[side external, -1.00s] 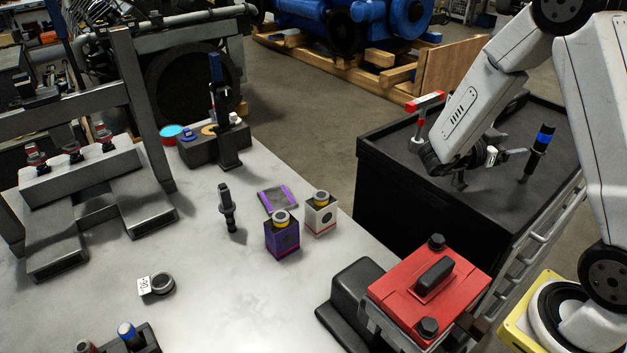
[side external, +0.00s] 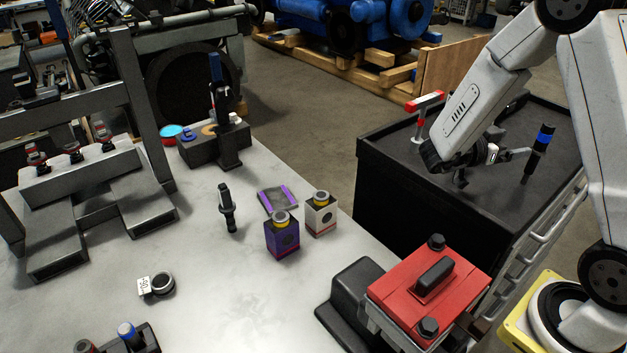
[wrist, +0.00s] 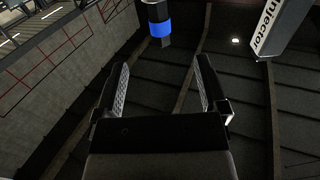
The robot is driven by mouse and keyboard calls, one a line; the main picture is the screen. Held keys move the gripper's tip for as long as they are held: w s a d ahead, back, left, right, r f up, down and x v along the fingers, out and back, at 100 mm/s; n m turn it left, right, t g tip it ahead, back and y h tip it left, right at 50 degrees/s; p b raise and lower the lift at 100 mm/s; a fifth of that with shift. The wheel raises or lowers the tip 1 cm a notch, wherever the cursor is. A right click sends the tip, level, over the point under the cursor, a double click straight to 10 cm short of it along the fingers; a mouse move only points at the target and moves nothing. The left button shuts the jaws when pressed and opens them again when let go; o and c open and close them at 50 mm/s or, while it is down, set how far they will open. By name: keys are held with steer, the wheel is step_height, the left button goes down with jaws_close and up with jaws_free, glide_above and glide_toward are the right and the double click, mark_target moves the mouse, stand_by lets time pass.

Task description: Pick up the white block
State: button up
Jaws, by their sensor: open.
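A white block (side external: 321,215) stands upright on the pale table, with a yellow-topped ringed part on it. A similar purple block (side external: 282,240) stands just left of it. My gripper (side external: 518,154) is away to the right, low over the black cart, far from the white block. In the wrist view my gripper (wrist: 162,68) is open, with nothing between its fingers. A black tool with a blue band (wrist: 160,28) is just ahead of the fingers; it also stands on the cart in the side view (side external: 540,150). The white block on the table is not identifiable in the wrist view.
A pale piece marked "Injector" (wrist: 283,28) shows at upper right in the wrist view. A red-and-white handled tool (side external: 424,108) stands on the cart (side external: 410,160). A red case (side external: 430,290) sits at the table's right edge.

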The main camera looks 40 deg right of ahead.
steer(key=w+r+n+t+h, duration=0.3)
steer(key=w+r+n+t, duration=0.1)
steer(key=w+r+t, duration=0.6)
steer(key=w+a+r+n+t+y, duration=0.3)
steer(key=w+a+n+t+y, duration=0.5)
steer(key=w+t, duration=0.5)
steer(key=n+g+y, duration=0.6)
steer(key=n+y, duration=1.4)
steer(key=y, duration=0.1)
glide_above(324, 195)
steer(key=s+d, duration=0.3)
steer(key=d, duration=0.1)
step_height(324, 195, down, 8)
steer(key=f, duration=1.5)
steer(key=shift+s+a+f, duration=0.2)
steer(key=shift+f, duration=0.1)
steer(key=shift+x, duration=3.95)
steer(key=shift+s+a, duration=0.1)
steer(key=shift+s, duration=0.05)
